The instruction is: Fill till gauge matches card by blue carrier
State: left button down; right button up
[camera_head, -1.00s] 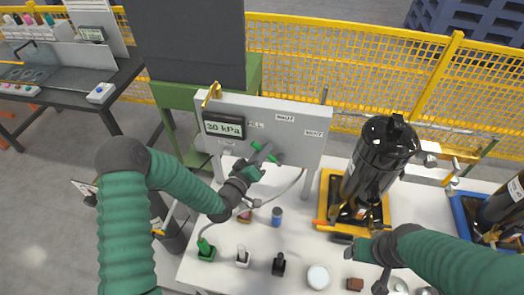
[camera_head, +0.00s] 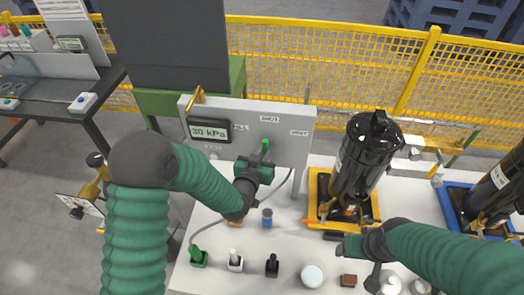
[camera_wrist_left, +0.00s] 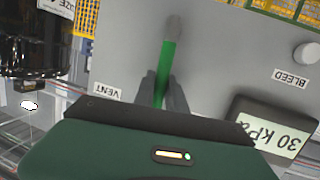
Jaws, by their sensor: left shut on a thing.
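A grey valve panel (camera_head: 300,150) carries FILL, SHUT and VENT labels and a gauge (camera_head: 209,131) reading 30 kPa. The gauge also shows in the left wrist view (camera_wrist_left: 272,138). My left gripper (camera_head: 262,160) is shut on the green valve lever (camera_head: 265,146), which points up towards the SHUT label. In the left wrist view the lever (camera_wrist_left: 168,65) runs between the fingers. The blue carrier (camera_head: 449,205) stands at the right edge with a black cylinder on it. I cannot make out its card. My right gripper (camera_head: 352,246) is low over the table; its fingers are unclear.
A black compressor (camera_head: 366,155) stands in a yellow carrier (camera_head: 314,190) right of the panel. A yellow mesh fence (camera_head: 330,75) runs behind.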

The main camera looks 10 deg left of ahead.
pick_arm(q)
jog(key=shift+s+d+f, duration=0.1)
jog(key=shift+d+f, duration=0.1)
jog(key=shift+d, duration=0.05)
dwell(0.3)
jog(key=c, duration=1.4)
grip_release()
jog(key=shift+r, duration=0.1)
jog(key=shift+o, duration=0.2)
jog(key=shift+s, duration=0.15)
jog(key=p+v, duration=1.3)
jog(key=v, duration=0.3)
jog(key=shift+s, duration=0.25)
